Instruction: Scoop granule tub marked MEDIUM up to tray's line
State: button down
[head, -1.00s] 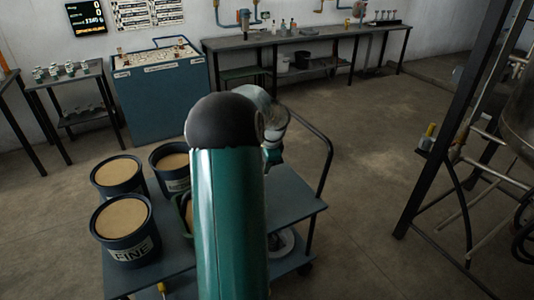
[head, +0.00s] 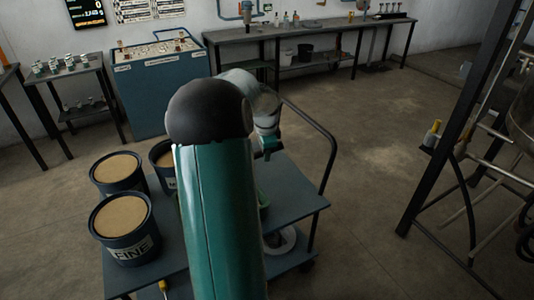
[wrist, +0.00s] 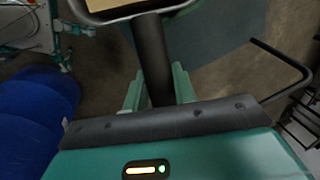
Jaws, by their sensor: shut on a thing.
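My gripper (wrist: 156,88) is shut on a dark upright handle (wrist: 150,50) in the wrist view. The handle leads up to a dark-rimmed scoop (wrist: 165,9) with a flat tan surface inside, cut off by the top edge. A tub marked FINE (head: 133,248) stands on the cart, full of tan granules. A third tub (head: 161,159) is partly behind my arm. No MEDIUM label is readable, and I cannot make out the tray.
The tubs stand on a grey-blue cart (head: 305,205) with a dark push rail (head: 333,150) at its right. A pale round object (head: 285,241) lies low at the cart's right. A blue cabinet (head: 160,95) and benches line the wall. A metal frame stands at right; the floor between is open.

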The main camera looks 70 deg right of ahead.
jog(key=shift+w+a+r+g+h, duration=0.15)
jog(key=shift+w+r+g+h, duration=0.25)
jog(key=shift+r, duration=0.35)
jog(key=shift+w+a+r+g+h, duration=0.2)
jog(key=shift+r+g, duration=0.25)
jog(key=shift+r, duration=0.35)
jog(key=shift+w+a+r+g+h, duration=0.1)
jog(key=shift+w+r+g+h, duration=0.3)
jog(key=shift+r, duration=0.35)
jog(key=shift+w+a+r+n+g+h, duration=0.2)
jog(key=shift+w+a+r+g+h, duration=0.25)
jog(key=shift+w+r+g, duration=0.35)
jog(key=shift+w+a+r+n+g+h, duration=0.2)
jog(key=shift+w+a+r+g+h, duration=0.15)
jog(key=shift+w+a+r+g, duration=0.4)
jog(key=w+a+r+g+h, duration=0.2)
jog(key=w+a+r+g, duration=0.1)
jog(key=w, duration=0.3)
jog(key=shift+r+n+g+h, duration=0.2)
jog(key=shift+n+g+h, duration=0.15)
jog(key=shift+g, duration=0.25)
jog(key=shift+w, duration=0.15)
